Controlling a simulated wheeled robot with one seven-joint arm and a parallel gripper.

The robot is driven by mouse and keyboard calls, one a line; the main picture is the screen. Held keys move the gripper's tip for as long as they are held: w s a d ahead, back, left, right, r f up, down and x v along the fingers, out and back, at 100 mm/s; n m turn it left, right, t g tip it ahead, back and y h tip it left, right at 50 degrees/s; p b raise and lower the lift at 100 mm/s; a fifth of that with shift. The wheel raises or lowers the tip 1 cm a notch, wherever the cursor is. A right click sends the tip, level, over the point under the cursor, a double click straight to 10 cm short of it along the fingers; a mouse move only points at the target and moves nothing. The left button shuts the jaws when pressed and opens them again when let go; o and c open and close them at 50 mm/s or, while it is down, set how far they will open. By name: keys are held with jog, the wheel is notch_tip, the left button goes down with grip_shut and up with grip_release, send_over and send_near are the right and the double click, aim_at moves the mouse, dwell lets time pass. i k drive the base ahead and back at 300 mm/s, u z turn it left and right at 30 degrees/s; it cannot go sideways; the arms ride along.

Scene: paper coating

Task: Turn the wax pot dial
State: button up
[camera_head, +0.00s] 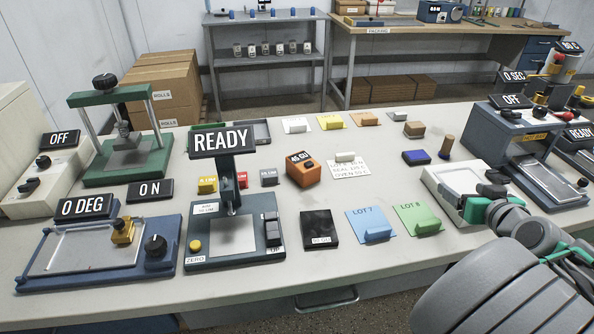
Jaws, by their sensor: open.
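I cannot tell for sure which station is the wax pot, as no label with that name is readable. A blue-grey heated-looking unit (519,122) with an OFF sign and a yellow label stands at the right, with dark knobs on top. A beige box (28,188) with an OFF sign and a black dial (28,186) stands at the far left. My gripper (482,209), dark with teal parts, is at the right, over or beside the right edge of a white tray device (455,187). Its fingertips are small and partly hidden by my arm; it appears empty.
A blue plate station (100,262) and a READY gauge stand (234,238) are at front left, a green press (124,160) behind.

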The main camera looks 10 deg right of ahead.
aim_at(577, 113)
jog(key=z, duration=1.7)
